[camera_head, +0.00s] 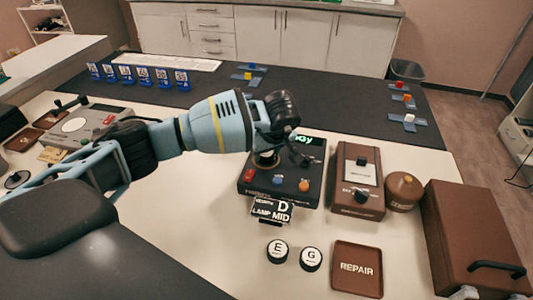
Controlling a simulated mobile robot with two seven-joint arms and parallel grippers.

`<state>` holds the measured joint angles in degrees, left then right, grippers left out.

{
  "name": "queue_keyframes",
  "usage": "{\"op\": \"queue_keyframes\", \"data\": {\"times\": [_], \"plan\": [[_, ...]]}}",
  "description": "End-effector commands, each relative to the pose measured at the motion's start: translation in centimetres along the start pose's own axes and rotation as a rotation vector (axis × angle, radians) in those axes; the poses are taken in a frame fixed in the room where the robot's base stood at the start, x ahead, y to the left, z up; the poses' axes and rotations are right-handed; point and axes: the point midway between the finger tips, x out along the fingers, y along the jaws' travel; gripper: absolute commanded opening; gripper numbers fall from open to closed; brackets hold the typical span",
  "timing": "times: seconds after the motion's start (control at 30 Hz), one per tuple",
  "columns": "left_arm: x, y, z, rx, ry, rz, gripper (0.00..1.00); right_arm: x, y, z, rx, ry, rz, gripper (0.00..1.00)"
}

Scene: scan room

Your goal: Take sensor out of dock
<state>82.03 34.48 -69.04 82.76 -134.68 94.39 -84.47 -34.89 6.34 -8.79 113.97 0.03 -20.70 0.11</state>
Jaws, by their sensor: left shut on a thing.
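My left gripper (275,150) reaches in from the left, over the back of a black instrument box (285,188). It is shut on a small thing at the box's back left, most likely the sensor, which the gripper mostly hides. The box has a green lit display, partly covered by my gripper, and red, blue and orange controls. My right gripper is not in view.
A sign reading "D LAMP MID" (271,209) stands before the box. Round E (277,251) and G (311,259) pieces and a brown REPAIR tray (357,268) lie in front. To the right are a brown device (357,200), a brown jar (403,192) and a brown case (470,240).

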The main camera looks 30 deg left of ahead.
Motion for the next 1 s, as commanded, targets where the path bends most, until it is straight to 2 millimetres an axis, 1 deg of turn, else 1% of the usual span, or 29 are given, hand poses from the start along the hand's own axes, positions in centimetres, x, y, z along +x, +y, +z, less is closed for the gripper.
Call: {"op": "queue_keyframes", "data": {"times": [0.13,0.23,0.37,0.4,0.47,0.7,1.0], "plan": [[-0.4,0.0,-0.2,-0.001,0.001,0.001,0.19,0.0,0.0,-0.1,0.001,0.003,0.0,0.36],[-1.2,0.1,-0.5,-0.001,0.001,0.003,0.19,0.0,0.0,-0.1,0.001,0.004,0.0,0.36],[-2.8,0.1,-1.2,-0.001,0.002,0.004,0.19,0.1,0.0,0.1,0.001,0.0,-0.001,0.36],[-3.5,0.1,-1.6,-0.001,0.002,0.003,0.19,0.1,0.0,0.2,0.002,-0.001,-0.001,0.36],[-3.8,-0.6,-0.5,0.004,0.001,0.001,0.19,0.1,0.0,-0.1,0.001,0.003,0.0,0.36],[-5.7,-2.8,2.9,0.004,0.0,0.003,0.19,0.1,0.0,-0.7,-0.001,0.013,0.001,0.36],[-8.0,-5.6,7.4,0.005,-0.001,0.002,0.19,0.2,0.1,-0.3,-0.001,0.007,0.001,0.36]]}}
